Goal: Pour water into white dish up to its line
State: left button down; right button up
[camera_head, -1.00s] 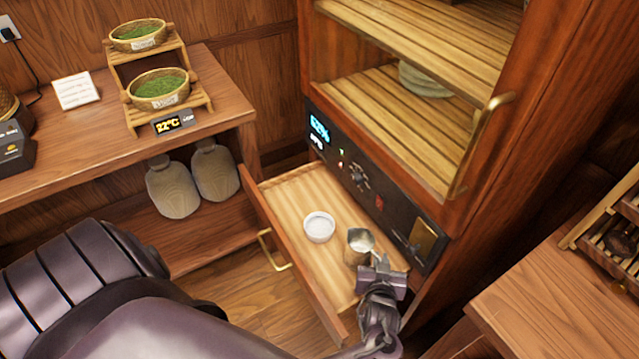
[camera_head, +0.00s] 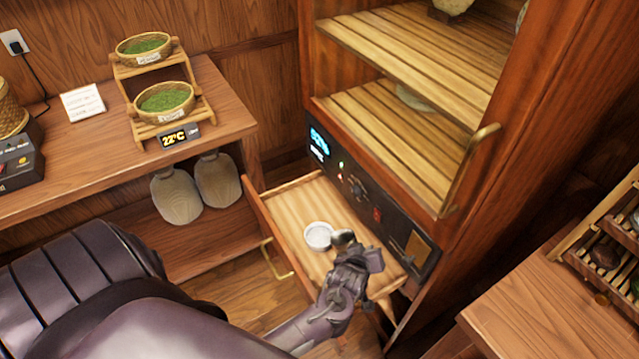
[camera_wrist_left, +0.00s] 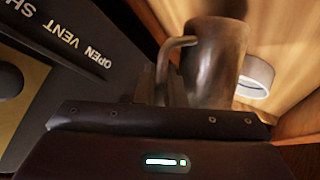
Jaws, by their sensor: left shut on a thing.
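The white dish (camera_head: 318,235) stands in the open wooden drawer below the cabinet; it also shows at the right of the left wrist view (camera_wrist_left: 256,77). My left gripper (camera_head: 352,254) is shut on a metal cup with a handle (camera_wrist_left: 213,62). In the head view the cup (camera_head: 343,238) is held right beside the dish, its rim close to the dish's right edge, and looks tilted. My right gripper is not in view.
The drawer (camera_head: 290,205) is pulled out, with bare floor around the dish. The cabinet's control panel (camera_head: 365,200) rises just behind it. A side table (camera_head: 215,100) with tea baskets is at left; another table (camera_head: 530,310) is at right.

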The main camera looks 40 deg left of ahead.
aim_at(353, 238)
pick_arm(q)
jog(key=a, duration=0.1)
jog(key=a+n+h, duration=0.1)
jog(key=a+r+h, duration=0.1)
jog(key=shift+w+g, duration=0.3)
jog(key=shift+a+r+n+h, duration=0.15)
jog(key=shift+a+n+h, duration=0.45)
jog(key=shift+h, duration=0.4)
jog(key=shift+w+a+n+g+h+b, duration=0.1)
jog(key=shift+a+n+g+h+b, duration=0.15)
jog(key=shift+n+g+h+b, duration=0.05)
jog(key=shift+a+r, duration=0.1)
jog(key=shift+r, duration=0.1)
jog(key=shift+a+r+n+h, duration=0.25)
jog(key=shift+a+n+h, duration=0.05)
jog(key=shift+h, duration=0.3)
jog(key=shift+a+r, duration=0.2)
jog(key=shift+a, duration=0.05)
dwell(0.4)
jog(key=shift+w+a+r+n+h+p, duration=0.2)
jog(key=shift+a+h+p, duration=0.15)
jog(key=shift+a+p, duration=0.25)
jog(key=shift+w+a+r+n+h+p, duration=0.1)
jog(key=shift+a+r+n+h+p, duration=0.1)
jog(key=shift+a+h+p, duration=0.35)
dwell(0.5)
